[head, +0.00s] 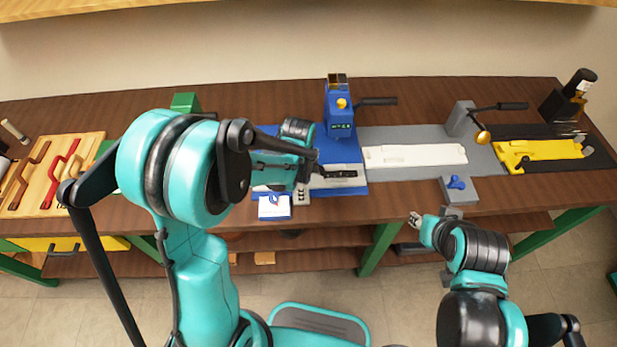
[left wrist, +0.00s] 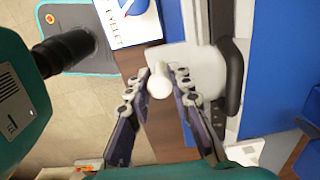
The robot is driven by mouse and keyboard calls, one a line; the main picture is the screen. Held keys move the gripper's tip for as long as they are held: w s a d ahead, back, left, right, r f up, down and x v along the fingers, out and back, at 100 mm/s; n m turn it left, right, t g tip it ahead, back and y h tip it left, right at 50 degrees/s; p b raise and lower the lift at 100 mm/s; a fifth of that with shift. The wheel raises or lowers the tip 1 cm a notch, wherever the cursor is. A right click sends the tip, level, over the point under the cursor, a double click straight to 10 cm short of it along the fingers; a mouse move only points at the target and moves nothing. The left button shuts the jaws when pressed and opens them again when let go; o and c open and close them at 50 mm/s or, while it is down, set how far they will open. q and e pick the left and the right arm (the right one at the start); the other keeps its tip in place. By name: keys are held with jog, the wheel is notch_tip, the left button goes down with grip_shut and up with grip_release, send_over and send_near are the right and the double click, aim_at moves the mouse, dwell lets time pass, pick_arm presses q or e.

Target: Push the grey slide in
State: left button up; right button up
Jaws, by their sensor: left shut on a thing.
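The light grey slide (left wrist: 185,58) is a pale plate at the front of the blue eyelet press (head: 340,112). A round white knob (left wrist: 160,86) stands on its near end, between the fingers of my left gripper (left wrist: 158,76). My left gripper is shut on this knob. In the head view my left gripper (head: 303,186) is at the press's front edge, and my arm hides much of the slide. A dark strap-like piece (left wrist: 233,75) lies beside the slide, on the press bed. My right gripper (head: 417,221) is low in front of the bench, away from the slide; its jaws are too small to judge.
An eyelet sign (head: 274,207) stands at the bench's front edge, beside my left gripper. A grey fixture (head: 405,135) with a white strip and a blue knob (head: 456,183) is to the right, then a yellow fixture (head: 540,154). A wooden rack (head: 52,172) is at left.

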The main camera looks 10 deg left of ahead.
pick_arm(q)
jog(key=shift+w+a, duration=0.2)
jog(key=shift+w, duration=0.6)
jog(key=shift+w+a+b, duration=0.15)
jog(key=shift+w+a, duration=0.1)
jog(key=shift+w, duration=0.6)
jog(key=shift+w+a+b, duration=0.15)
jog(key=shift+w+a, duration=0.1)
jog(key=shift+w, duration=0.55)
jog(key=shift+w+a+b, duration=0.15)
jog(key=shift+w+a, duration=0.1)
jog(key=shift+w, duration=0.6)
jog(key=shift+w+a+b, duration=0.1)
jog(key=shift+w+a, duration=0.2)
jog(key=shift+w, duration=0.75)
jog(key=shift+w+a+b, duration=0.15)
jog(key=shift+w+a, duration=0.15)
jog(key=shift+w, duration=0.7)
jog(key=shift+w+a+b, duration=0.1)
jog(key=shift+w+a, duration=0.2)
jog(key=shift+w, duration=0.75)
jog(key=shift+o, duration=0.5)
jog(key=shift+r, duration=0.1)
jog(key=shift+o, duration=0.4)
jog(key=shift+w, duration=0.15)
jog(key=o, duration=0.6)
jog(key=shift+c, duration=0.2)
jog(key=shift+o, duration=0.6)
jog(key=shift+w+a, duration=0.1)
